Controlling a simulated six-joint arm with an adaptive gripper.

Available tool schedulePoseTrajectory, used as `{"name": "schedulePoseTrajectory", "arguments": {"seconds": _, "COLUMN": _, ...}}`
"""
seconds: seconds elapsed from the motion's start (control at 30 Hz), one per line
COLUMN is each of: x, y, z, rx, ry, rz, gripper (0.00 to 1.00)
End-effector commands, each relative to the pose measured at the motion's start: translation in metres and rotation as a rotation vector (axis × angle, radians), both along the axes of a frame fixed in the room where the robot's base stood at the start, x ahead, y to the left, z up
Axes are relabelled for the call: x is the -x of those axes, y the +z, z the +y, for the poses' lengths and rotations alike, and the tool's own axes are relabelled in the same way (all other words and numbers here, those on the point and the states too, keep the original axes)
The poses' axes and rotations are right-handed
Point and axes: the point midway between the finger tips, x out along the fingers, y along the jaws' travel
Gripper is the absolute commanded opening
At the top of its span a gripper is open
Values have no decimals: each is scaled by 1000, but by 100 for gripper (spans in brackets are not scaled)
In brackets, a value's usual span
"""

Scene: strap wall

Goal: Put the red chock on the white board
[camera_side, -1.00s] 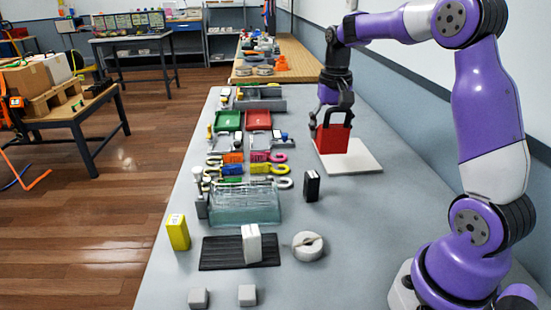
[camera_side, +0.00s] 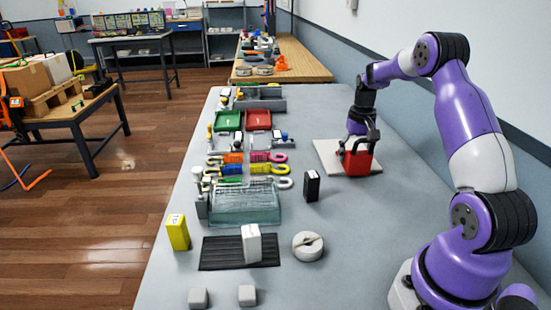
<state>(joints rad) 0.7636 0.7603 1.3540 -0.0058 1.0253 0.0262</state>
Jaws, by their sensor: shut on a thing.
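The red chock (camera_side: 357,163) is between the fingers of my gripper (camera_side: 358,148), which is shut on it. The chock is over the right part of the white board (camera_side: 328,152), low down. I cannot tell whether its underside touches the board. The board lies flat on the grey table, and its left part is bare. The chock and fingers hide part of the board's right side.
A black block (camera_side: 312,186) stands in front of the board. A glass-like bin (camera_side: 245,204), red tray (camera_side: 258,119) and green tray (camera_side: 228,121) are to the left. A round grey knob (camera_side: 308,246) sits nearer. The table right of the board is clear.

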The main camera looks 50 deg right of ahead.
Motion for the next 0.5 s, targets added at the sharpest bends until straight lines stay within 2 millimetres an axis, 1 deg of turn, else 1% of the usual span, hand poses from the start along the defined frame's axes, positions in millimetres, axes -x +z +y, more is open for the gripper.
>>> {"name": "schedulePoseTrajectory", "arguments": {"seconds": 0.33, "x": 0, "y": -3, "z": 0, "rx": 1, "ry": 0, "rz": -1, "gripper": 19}}
{"name": "schedulePoseTrajectory", "arguments": {"seconds": 0.37, "x": 0, "y": -3, "z": 0, "rx": 0, "ry": 0, "rz": 0, "gripper": 82}}
{"name": "schedulePoseTrajectory", "arguments": {"seconds": 0.4, "x": 0, "y": -3, "z": 0, "rx": 0, "ry": 0, "rz": 0, "gripper": 100}}
{"name": "schedulePoseTrajectory", "arguments": {"seconds": 0.5, "x": 0, "y": -3, "z": 0, "rx": 0, "ry": 0, "rz": 0, "gripper": 100}}
